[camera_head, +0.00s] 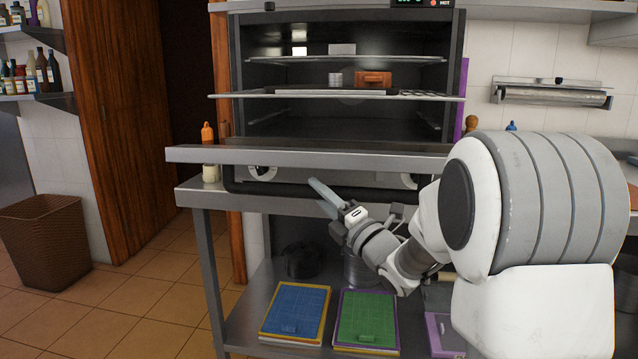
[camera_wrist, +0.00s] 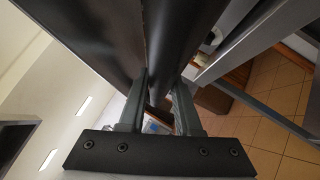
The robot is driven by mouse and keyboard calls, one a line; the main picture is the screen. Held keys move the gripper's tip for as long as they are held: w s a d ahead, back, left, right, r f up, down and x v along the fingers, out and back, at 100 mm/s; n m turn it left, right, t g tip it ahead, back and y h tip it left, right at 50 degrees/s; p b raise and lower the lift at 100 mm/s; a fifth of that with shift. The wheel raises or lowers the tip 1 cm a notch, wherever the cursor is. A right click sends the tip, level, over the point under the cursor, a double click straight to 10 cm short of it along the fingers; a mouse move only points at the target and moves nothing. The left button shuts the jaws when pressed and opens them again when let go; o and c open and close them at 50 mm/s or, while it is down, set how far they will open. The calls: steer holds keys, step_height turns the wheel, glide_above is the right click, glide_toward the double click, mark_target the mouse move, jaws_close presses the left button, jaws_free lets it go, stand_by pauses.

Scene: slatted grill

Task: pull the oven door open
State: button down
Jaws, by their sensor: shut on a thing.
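The oven (camera_head: 345,125) stands on a steel table with its cavity in full view. Its door (camera_head: 300,155) is swung down to about level, seen nearly edge-on as a wide grey slab. The dark handle bar (camera_head: 265,188) hangs below the slab. My gripper (camera_head: 325,193) reaches it from the lower right. In the wrist view, my gripper (camera_wrist: 158,100) is shut on the dark bar (camera_wrist: 185,45), which runs between the two fingers. The exact contact is partly hidden in the head view.
Inside the oven, a rack (camera_head: 300,94) carries an orange-brown box (camera_head: 374,79). Blue (camera_head: 296,310) and green (camera_head: 366,318) boards lie on the lower shelf. A wicker basket (camera_head: 45,240) stands at left on open tiled floor.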

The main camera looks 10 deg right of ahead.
steer(key=shift+d+f, duration=0.1)
steer(key=shift+f, duration=0.2)
steer(key=c, duration=0.6)
jaws_free()
steer(key=shift+w, duration=0.1)
steer(key=v, duration=1.7)
steer(key=shift+s+p, duration=0.25)
steer(key=shift+p, duration=0.2)
steer(key=shift+w, duration=0.1)
